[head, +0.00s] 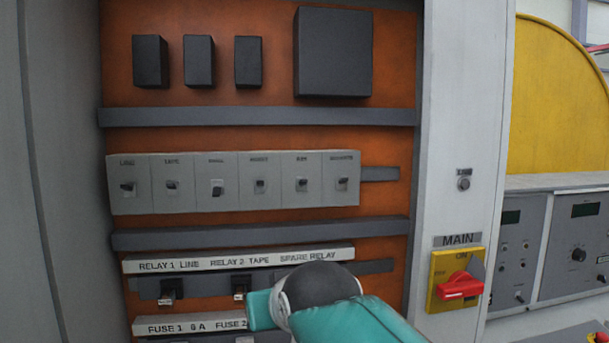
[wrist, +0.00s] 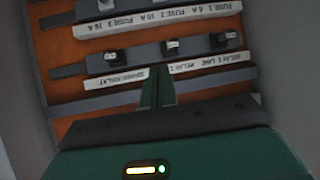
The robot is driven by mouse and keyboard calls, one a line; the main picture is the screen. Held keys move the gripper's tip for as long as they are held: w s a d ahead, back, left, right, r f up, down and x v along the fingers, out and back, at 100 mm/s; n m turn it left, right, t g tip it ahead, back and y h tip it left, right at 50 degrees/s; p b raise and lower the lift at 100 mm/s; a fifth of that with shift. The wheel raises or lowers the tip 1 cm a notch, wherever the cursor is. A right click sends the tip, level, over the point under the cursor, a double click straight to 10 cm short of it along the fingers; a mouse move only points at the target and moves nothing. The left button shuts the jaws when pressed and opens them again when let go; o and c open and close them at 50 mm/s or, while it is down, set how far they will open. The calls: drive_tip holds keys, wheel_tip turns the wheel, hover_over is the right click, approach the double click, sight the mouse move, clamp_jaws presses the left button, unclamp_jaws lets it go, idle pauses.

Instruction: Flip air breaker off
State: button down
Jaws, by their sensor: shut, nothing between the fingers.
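A row of grey breakers (head: 233,182) with small dark toggles runs across the orange panel in the head view. The two leftmost labels look like LINE and TAPE; the others are blurred, so I cannot tell for sure which one is air. The fifth breaker's toggle (head: 302,183) sits right of the middle. The breaker row is not clearly seen there. In the head view my arm covers the lower right of the panel.
Below the breakers are a grey rail (head: 260,234), a relay label strip (head: 238,259) and a fuse label strip (head: 190,325). Black boxes (head: 333,52) are above. A red MAIN switch (head: 460,286) is on the white post at right. The cabinet wall (head: 65,150) bounds the left.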

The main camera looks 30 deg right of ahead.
sight(303, 182)
drive_tip(key=w+d+r+t+h, duration=0.1)
drive_tip(key=d+r, duration=0.2)
drive_tip(key=r, duration=0.3)
drive_tip(key=w+d+r+m+t+h, duration=0.1)
drive_tip(key=d+r+t, duration=0.1)
drive_tip(key=r, duration=0.4)
drive_tip(key=w+d+r+m+t+h, duration=0.1)
drive_tip(key=d+r+h, duration=0.1)
drive_tip(key=d+r, duration=0.3)
drive_tip(key=shift+w+r+t, duration=0.3)
drive_tip(key=shift+w+r, duration=0.1)
drive_tip(key=shift+r, duration=0.55)
drive_tip(key=x, duration=1)
drive_tip(key=shift+d, duration=0.1)
drive_tip(key=shift+s+f+t+h, duration=0.15)
drive_tip(key=shift+t+h, duration=0.15)
drive_tip(key=shift+t, duration=0.4)
drive_tip(key=shift+s+f+t+h, duration=0.15)
drive_tip(key=shift+t+h, duration=0.15)
drive_tip(key=shift+t, duration=0.4)
